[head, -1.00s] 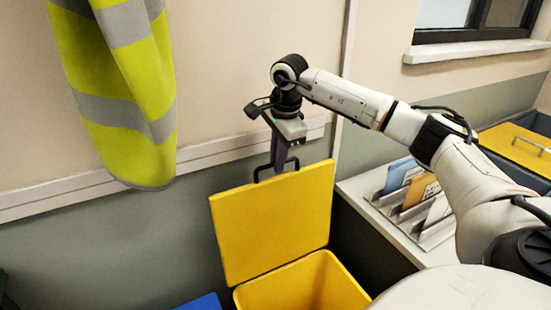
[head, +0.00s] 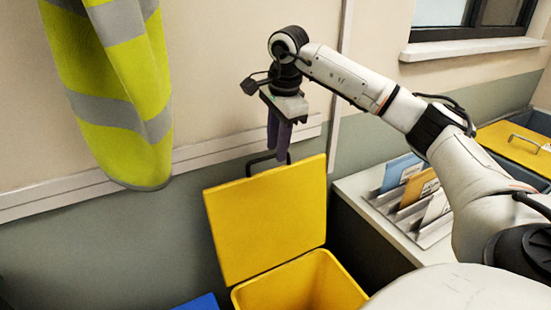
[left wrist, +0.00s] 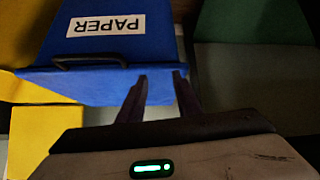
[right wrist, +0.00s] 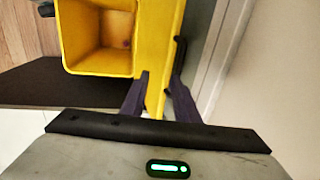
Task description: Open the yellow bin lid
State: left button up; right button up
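The yellow bin lid (head: 265,218) stands swung up, nearly upright, at the back of the yellow bin (head: 300,285), whose mouth is open. A black handle (head: 268,160) sits at the lid's upper edge. My right gripper (head: 279,153) points down just above this handle, with its two fingers apart. In the right wrist view, the fingers (right wrist: 160,76) are open over the lid's edge, and the handle (right wrist: 180,52) is close to the right finger; contact is unclear.
A hi-vis vest (head: 115,85) hangs on the wall at left. A counter with a rack of folders (head: 410,190) stands right of the bin. Another yellow lid (head: 515,150) lies at far right. A green lid (left wrist: 250,20) is beside the blue one.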

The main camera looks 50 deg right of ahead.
jog(key=shift+s+a+r, duration=0.1)
jog(key=shift+s+r, duration=0.1)
jog(key=shift+r, duration=0.9)
jog(key=shift+s+a+r, duration=0.1)
jog(key=shift+s+r, duration=0.1)
jog(key=shift+r, duration=0.85)
